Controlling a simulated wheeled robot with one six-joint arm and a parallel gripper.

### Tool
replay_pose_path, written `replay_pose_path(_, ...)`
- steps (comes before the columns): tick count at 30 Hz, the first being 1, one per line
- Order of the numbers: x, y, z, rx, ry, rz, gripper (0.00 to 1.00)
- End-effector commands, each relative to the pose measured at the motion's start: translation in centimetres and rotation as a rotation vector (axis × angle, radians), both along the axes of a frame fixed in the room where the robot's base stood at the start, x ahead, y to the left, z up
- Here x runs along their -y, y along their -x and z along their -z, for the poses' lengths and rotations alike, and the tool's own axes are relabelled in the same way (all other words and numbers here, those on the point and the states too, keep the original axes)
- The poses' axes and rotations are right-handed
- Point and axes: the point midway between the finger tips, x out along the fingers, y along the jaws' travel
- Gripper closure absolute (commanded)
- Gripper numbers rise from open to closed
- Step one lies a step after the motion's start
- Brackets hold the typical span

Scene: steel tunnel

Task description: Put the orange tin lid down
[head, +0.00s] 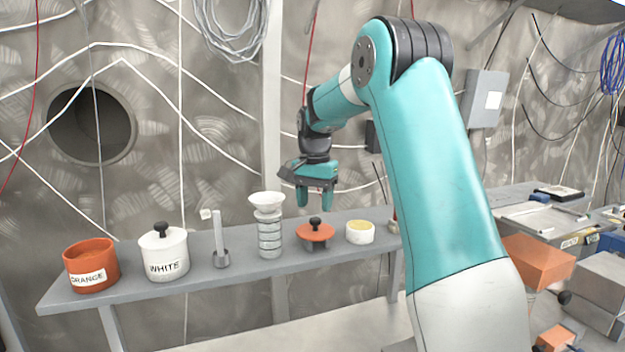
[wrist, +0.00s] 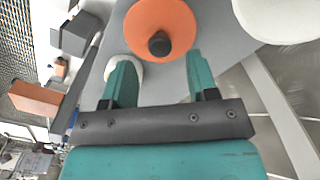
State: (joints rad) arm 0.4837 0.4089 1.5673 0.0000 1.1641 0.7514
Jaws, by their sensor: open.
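The orange tin lid (head: 315,233) with its dark knob rests on a small grey stand on the shelf, between the white funnel stack and a small white cup. It also shows in the wrist view (wrist: 175,22), ahead of my fingertips. My gripper (head: 315,200) is open and empty above the lid, apart from it, fingers pointing down. Its two teal fingers show in the wrist view (wrist: 158,72). The open orange tin (head: 91,266), labelled ORANGE, stands at the shelf's left end without a lid.
A white tin (head: 164,254) with its lid on, a grey upright rod (head: 219,240) and a funnel stack (head: 268,226) stand on the shelf (head: 200,290) left of the lid. A white cup (head: 360,232) with yellow contents stands just right of it.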

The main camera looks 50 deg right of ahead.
Motion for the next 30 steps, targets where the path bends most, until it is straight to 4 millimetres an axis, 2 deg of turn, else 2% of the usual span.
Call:
replay_pose_path(3,0.0,-0.1,-2.7,0.005,0.003,0.0,0.46)
replay_pose_path(9,0.0,-0.1,-6.4,0.003,0.001,0.0,0.46)
replay_pose_path(14,0.0,0.0,-7.8,0.0,0.0,0.0,0.46)
replay_pose_path(18,-0.1,0.0,-8.1,0.0,0.0,-0.003,0.46)
replay_pose_path(20,-0.8,0.0,-8.0,0.002,-0.001,-0.032,0.46)
replay_pose_path(23,-4.4,0.2,-7.5,0.015,-0.002,-0.184,0.46)
replay_pose_path(26,-11.1,1.5,-6.2,0.046,-0.012,-0.478,0.46)
replay_pose_path(27,-14.3,2.6,-5.5,0.066,-0.021,-0.621,0.46)
replay_pose_path(29,-19.2,4.9,-4.3,0.101,-0.042,-0.845,0.46)
replay_pose_path(30,-22.2,6.8,-3.3,0.125,-0.06,-0.99,0.46)
